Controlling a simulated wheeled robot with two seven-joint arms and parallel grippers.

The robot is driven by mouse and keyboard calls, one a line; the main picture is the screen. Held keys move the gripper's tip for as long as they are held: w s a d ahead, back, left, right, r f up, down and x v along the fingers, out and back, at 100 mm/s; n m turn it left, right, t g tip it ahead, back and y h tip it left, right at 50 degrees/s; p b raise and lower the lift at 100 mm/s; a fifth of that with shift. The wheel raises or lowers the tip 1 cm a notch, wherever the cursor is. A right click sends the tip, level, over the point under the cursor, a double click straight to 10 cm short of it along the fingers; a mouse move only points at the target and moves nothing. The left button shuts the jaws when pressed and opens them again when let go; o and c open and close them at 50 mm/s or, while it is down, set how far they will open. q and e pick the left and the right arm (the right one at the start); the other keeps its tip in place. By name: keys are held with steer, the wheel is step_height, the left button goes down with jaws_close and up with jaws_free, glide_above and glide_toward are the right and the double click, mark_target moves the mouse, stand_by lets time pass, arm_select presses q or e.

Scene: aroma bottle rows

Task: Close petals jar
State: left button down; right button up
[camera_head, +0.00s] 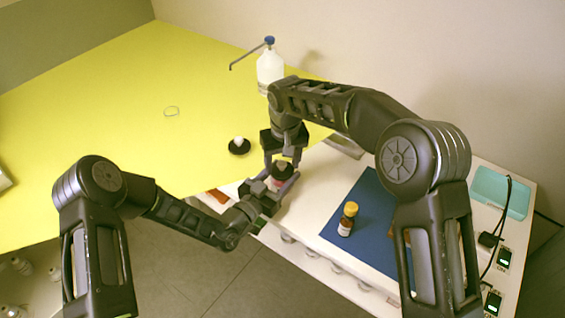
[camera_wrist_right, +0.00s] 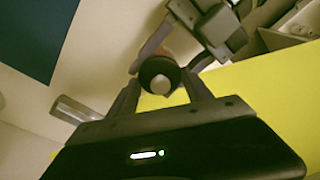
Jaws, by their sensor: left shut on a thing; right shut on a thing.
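The petals jar (camera_head: 274,185) shows only in part, with a pinkish body under a dark round lid (camera_head: 283,169). My left gripper (camera_head: 276,183) is shut on the jar's body from the lower left. My right gripper (camera_head: 281,161) reaches down from above and is shut on the dark lid. In the right wrist view the lid (camera_wrist_right: 155,68) with its pale round knob (camera_wrist_right: 161,84) sits between the right fingers, and my left gripper (camera_wrist_right: 190,40) is close beside it. The lid is at the jar's top; whether it is fully seated is hidden by the fingers.
Another black disc with a white knob (camera_head: 239,147) lies on the yellow table (camera_head: 110,110). A clear bottle with a blue-topped spout (camera_head: 270,68) stands behind. A brown bottle with yellow cap (camera_head: 347,219) stands on the blue mat (camera_head: 372,205). A turquoise tray (camera_head: 500,192) and cables lie right.

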arm_select(q)
steer(key=shift+d+r, duration=0.1)
steer(key=shift+d, duration=0.05)
arm_select(e)
steer(key=shift+s+d+f, duration=0.1)
steer(key=shift+f, duration=0.25)
steer(key=o, duration=1.5)
steer(key=shift+d, duration=0.1)
steer(key=shift+r, duration=0.1)
steer(key=shift+r, duration=0.1)
steer(key=shift+r, duration=0.15)
